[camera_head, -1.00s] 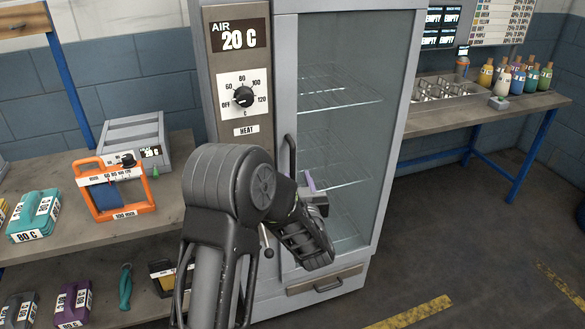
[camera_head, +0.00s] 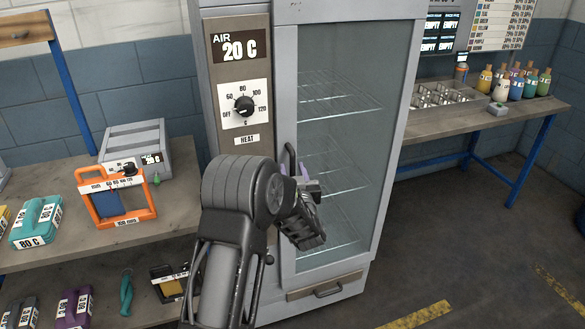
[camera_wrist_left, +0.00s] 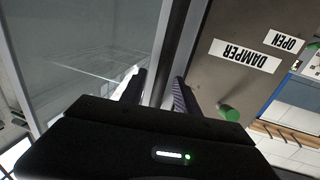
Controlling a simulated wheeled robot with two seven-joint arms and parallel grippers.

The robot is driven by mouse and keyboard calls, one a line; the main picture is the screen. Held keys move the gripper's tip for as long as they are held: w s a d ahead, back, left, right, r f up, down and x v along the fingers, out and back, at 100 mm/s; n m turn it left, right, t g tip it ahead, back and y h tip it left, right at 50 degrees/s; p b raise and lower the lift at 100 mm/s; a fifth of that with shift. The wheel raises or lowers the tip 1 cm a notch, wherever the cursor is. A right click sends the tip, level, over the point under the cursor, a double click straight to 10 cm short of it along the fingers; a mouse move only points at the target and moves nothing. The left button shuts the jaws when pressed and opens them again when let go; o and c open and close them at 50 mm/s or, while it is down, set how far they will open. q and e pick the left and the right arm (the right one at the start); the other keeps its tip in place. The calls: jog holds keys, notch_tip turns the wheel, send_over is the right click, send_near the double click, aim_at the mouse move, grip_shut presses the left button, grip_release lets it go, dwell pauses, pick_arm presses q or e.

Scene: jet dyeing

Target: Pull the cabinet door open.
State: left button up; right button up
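The cabinet door (camera_head: 385,150) is a tall glass panel in a light grey frame, and it looks shut. Its dark vertical handle (camera_head: 290,160) is on the door's left side, partly hidden by my left gripper (camera_head: 301,172). In the left wrist view, the dark handle bar (camera_wrist_left: 172,50) runs between the two fingers of the left gripper (camera_wrist_left: 157,92). The fingers stand apart, with a visible gap on the left side of the bar; the right finger is close to it. Whether either touches cannot be told. My right gripper is not in view.
The control panel (camera_head: 241,140) with its dial is left of the door. A workbench (camera_head: 180,195) with an orange-framed device (camera_head: 117,203) stands left. A side table (camera_head: 440,122) with several bottles stands right. The floor (camera_head: 450,240) at right is clear.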

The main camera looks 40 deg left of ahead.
pick_arm(q)
jog(key=shift+w+a, duration=0.2)
grip_shut()
dwell(0.3)
dwell(1.1)
